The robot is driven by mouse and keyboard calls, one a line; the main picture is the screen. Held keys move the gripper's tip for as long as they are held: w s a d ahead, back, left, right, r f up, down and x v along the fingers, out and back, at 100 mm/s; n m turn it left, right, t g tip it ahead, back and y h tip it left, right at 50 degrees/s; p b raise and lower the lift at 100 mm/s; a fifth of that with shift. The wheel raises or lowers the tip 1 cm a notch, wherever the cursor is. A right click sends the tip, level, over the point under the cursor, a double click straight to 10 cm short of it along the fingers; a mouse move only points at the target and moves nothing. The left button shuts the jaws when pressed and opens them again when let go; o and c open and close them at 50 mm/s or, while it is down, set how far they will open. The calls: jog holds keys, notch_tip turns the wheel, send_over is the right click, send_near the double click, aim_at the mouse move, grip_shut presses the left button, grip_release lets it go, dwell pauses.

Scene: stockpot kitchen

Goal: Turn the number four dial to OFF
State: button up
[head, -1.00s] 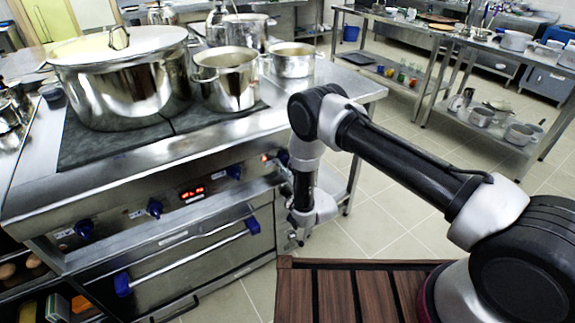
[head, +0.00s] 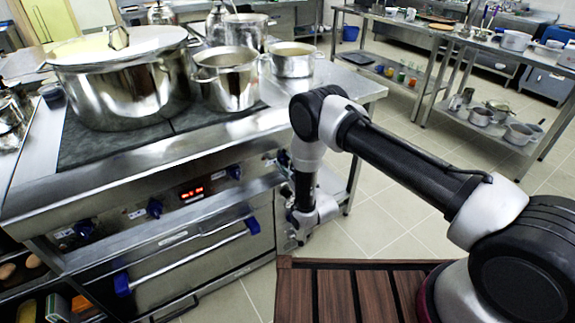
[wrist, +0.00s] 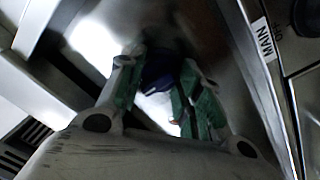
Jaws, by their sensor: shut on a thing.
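The stove's front panel carries a row of blue dials; the left one (head: 85,228), the second (head: 153,208) and the third (head: 234,171) show clearly in the head view. The number four dial is at the panel's right end, mostly hidden there by my arm. In the wrist view my gripper (wrist: 156,76) has its green-padded fingers closed around a dark blue dial (wrist: 160,68), which appears to be number four. The picture is dark and blurred there, so the dial's pointer and marks cannot be read.
A MAIN label (wrist: 264,39) with a dark round control beside it is right of my gripper in the wrist view. A large lidded pot (head: 120,85) and smaller pots stand on the stove. The oven door handle (head: 190,255) juts out below the panel.

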jog(key=o, duration=1)
jog(key=shift+o, duration=0.2)
jog(key=r+v, duration=0.1)
jog(key=v, duration=1.1)
jog(key=shift+f, duration=0.45)
